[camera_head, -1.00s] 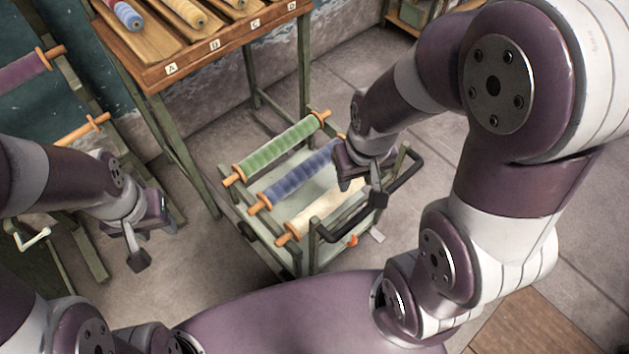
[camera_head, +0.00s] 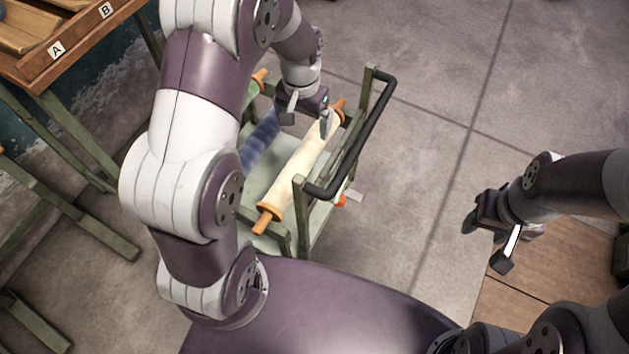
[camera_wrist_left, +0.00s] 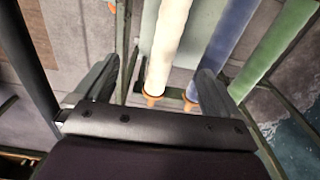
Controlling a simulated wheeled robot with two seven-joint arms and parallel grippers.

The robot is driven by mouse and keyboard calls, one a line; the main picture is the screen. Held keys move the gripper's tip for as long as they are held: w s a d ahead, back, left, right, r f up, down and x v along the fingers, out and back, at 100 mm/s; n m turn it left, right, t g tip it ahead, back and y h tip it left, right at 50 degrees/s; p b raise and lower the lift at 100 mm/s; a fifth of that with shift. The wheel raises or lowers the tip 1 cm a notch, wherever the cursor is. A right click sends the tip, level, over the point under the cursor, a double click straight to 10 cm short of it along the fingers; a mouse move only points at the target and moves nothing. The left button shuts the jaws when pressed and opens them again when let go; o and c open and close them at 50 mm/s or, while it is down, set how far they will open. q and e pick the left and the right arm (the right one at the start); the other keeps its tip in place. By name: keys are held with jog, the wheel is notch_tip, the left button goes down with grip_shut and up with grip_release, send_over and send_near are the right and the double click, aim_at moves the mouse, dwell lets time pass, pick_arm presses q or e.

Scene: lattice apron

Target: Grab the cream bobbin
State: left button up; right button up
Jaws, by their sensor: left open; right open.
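The cream bobbin (camera_head: 303,165) lies on the green cart, its orange ends pointing near-left and far-right. My left gripper (camera_head: 308,115) is open at its far part, with one finger overlapping it in the head view. In the left wrist view, the cream bobbin (camera_wrist_left: 168,45) runs lengthwise between the spread fingers of my left gripper (camera_wrist_left: 157,70). It is not gripped; I cannot tell how far the fingertips are above it. My right gripper (camera_head: 490,228) is open and empty, off to the right over the floor.
The blue bobbin (camera_head: 260,140) lies beside the cream one; the green bobbin (camera_wrist_left: 275,45) is beyond it. The cart's black handle (camera_head: 368,140) stands close to the right. A wooden rack (camera_head: 80,45) is at upper left.

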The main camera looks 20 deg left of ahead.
pick_arm(q)
jog(key=b, duration=0.4)
send_over(305, 154)
notch_tip(305, 154, down, 10)
jog(key=shift+f, duration=0.1)
notch_tip(305, 154, down, 6)
jog(key=shift+f+b, duration=0.25)
jog(key=shift+b, duration=0.95)
jog(key=f+b, duration=0.1)
jog(key=f, duration=0.3)
jog(key=f+b, duration=0.1)
jog(key=f, duration=0.1)
jog(key=shift+a+b, duration=0.3)
jog(key=shift+b, duration=0.05)
jog(key=shift+r, duration=0.1)
pick_arm(e)
notch_tip(305, 154, down, 12)
